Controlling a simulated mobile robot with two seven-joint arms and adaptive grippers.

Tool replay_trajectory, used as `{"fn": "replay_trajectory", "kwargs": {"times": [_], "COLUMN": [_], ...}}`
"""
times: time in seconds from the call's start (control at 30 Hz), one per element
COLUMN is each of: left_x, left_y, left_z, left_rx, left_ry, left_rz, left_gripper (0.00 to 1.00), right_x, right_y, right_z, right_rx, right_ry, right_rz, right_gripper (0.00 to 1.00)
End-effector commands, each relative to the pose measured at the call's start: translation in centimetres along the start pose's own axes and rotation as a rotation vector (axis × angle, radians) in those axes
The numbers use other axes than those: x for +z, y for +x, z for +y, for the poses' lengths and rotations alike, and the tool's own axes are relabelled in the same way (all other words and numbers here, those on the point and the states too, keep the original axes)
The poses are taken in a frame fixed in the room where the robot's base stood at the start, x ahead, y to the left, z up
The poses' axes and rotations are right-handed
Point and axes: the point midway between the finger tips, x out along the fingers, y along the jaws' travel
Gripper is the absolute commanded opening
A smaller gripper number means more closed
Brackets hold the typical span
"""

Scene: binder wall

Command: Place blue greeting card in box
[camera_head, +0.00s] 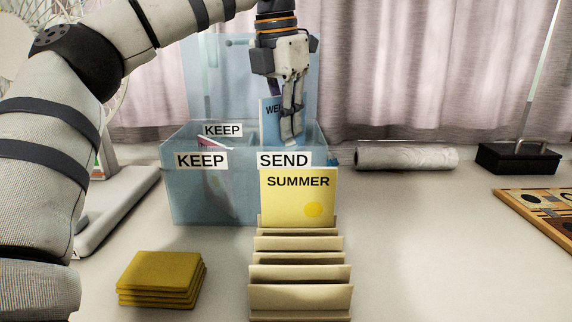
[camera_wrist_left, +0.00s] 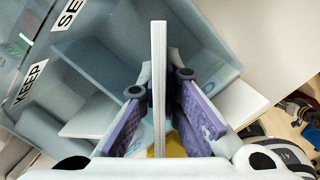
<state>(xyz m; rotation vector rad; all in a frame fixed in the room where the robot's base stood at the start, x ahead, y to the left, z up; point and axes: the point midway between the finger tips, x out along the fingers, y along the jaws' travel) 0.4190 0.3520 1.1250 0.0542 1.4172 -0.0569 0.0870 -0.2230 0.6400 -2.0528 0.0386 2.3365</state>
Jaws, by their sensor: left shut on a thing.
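My left gripper (camera_head: 290,138) points down over the clear blue box (camera_head: 245,198), at its right compartment, labelled SEND. It is shut on a blue card (camera_head: 267,112) whose visible lettering begins "WE"; the fingers hide the rest. The card is upright, and its lower part is behind or inside the box; I cannot tell how deep. In the left wrist view the card (camera_wrist_left: 159,60) shows edge-on between the fingers, with the box (camera_wrist_left: 90,60) around and beyond. My right gripper is not in view.
A yellow SUMMER card (camera_head: 298,205) stands in a beige slotted rack (camera_head: 300,272) before the box. The left KEEP compartment holds a pale card (camera_head: 217,185). Yellow stacked squares (camera_head: 160,278) lie front left. A wrapped roll (camera_head: 406,158) and black tray (camera_head: 518,160) are right.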

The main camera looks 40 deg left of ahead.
Motion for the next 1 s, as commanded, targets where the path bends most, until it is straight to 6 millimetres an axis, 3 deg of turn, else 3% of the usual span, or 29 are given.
{"fn": "replay_trajectory", "kwargs": {"times": [0.1, 0.43, 0.83, 0.9, 1.0], "left_x": [-0.4, -1.1, -1.2, -1.2, -1.2], "left_y": [2.3, 7.2, 8.0, 8.0, 8.0], "left_z": [0.0, -0.1, -0.1, -0.1, -0.1], "left_rx": [-0.002, -0.001, 0.0, 0.0, 0.0], "left_ry": [0.001, 0.002, 0.001, 0.001, 0.001], "left_rz": [0.002, 0.002, 0.002, 0.001, 0.001], "left_gripper": [0.0, 0.0, 0.0, 0.21, 0.25], "right_x": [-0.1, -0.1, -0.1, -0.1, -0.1], "right_y": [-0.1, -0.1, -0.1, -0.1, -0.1], "right_z": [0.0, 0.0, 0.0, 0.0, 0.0], "right_rx": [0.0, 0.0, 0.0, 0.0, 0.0], "right_ry": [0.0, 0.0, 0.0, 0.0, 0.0], "right_rz": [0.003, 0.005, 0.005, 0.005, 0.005], "right_gripper": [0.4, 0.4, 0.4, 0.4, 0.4]}}
